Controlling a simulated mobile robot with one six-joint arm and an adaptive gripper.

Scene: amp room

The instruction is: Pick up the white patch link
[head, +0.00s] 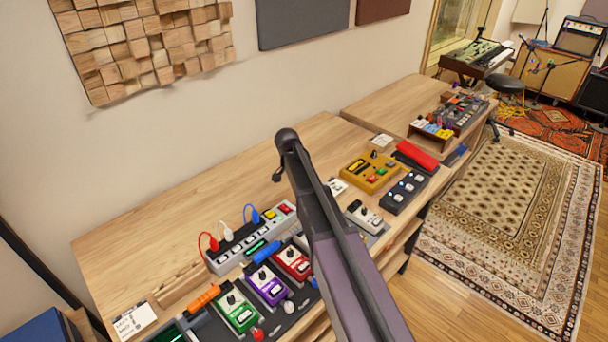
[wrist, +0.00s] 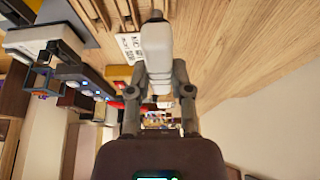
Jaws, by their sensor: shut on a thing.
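In the wrist view a white, rounded, elongated piece, taken to be the white patch link (wrist: 157,45), is between the two grey fingers of my gripper (wrist: 158,85). The gripper is shut on it, and the piece extends away from the fingertips. The wood surface behind it looks some distance off; I cannot tell the exact gap. In the head view my dark arm crosses the middle of the bench, and neither the gripper's fingers nor the held piece can be made out there.
The wooden bench (head: 150,235) holds red, purple and green pedals (head: 267,287), a grey unit (head: 250,240) with red, white and blue cables, an orange link (head: 204,297) and a blue link (head: 266,251). A yellow pedal (head: 370,172) stands right of my arm. The back-left bench top is clear.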

